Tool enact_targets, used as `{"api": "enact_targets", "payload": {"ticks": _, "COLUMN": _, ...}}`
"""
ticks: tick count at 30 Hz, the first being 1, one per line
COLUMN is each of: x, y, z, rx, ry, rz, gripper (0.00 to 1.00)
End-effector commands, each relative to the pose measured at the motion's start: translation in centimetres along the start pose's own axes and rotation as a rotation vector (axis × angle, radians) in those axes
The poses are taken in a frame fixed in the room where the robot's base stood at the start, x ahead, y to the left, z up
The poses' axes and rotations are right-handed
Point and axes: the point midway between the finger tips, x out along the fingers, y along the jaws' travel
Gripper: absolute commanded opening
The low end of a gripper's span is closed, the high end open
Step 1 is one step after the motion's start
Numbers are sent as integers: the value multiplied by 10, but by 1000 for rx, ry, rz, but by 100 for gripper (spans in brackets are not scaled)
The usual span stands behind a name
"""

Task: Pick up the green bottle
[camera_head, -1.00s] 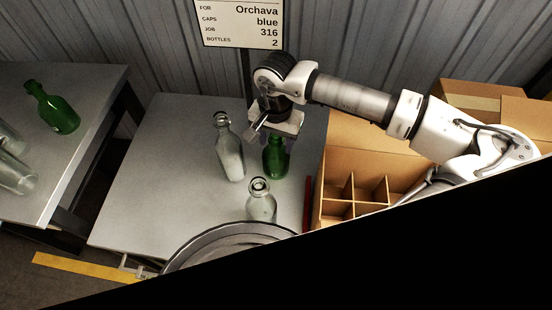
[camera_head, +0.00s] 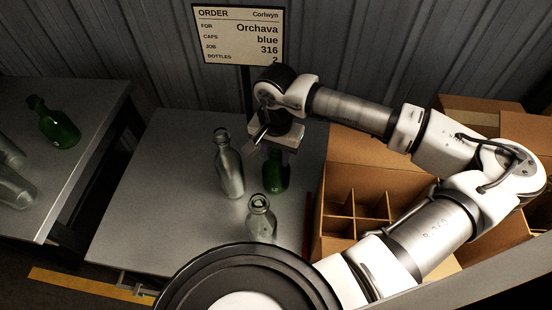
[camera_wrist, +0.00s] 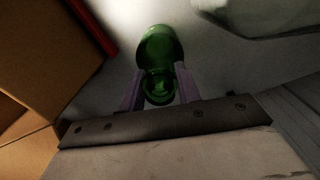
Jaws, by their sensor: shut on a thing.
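The green bottle (camera_head: 275,172) stands upright on the grey table (camera_head: 140,190), to the right of two clear bottles. My gripper (camera_head: 268,141) is above it and covers its top in the head view. In the wrist view the green bottle (camera_wrist: 159,60) is between the two fingers of my gripper (camera_wrist: 160,92), which are shut on its neck. I cannot tell whether its base is touching the table.
One clear bottle (camera_head: 229,165) stands just left of the green one, another (camera_head: 261,218) in front. A divided cardboard box (camera_head: 340,200) is close on the right. Another green bottle (camera_head: 55,124) is on the left table (camera_head: 85,110). An order sign (camera_head: 240,35) stands behind.

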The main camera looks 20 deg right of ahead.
Motion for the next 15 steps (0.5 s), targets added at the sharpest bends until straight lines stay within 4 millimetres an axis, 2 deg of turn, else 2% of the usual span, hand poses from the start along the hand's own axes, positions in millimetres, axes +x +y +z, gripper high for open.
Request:
{"api": "enact_targets", "payload": {"ticks": 5, "x": -28, "y": 0, "z": -1, "rx": 0, "ry": 6, "rz": 0, "gripper": 0}}
{"api": "enact_targets", "payload": {"ticks": 15, "x": -125, "y": 0, "z": -1, "rx": 1, "ry": 5, "rz": 0, "gripper": 0}}
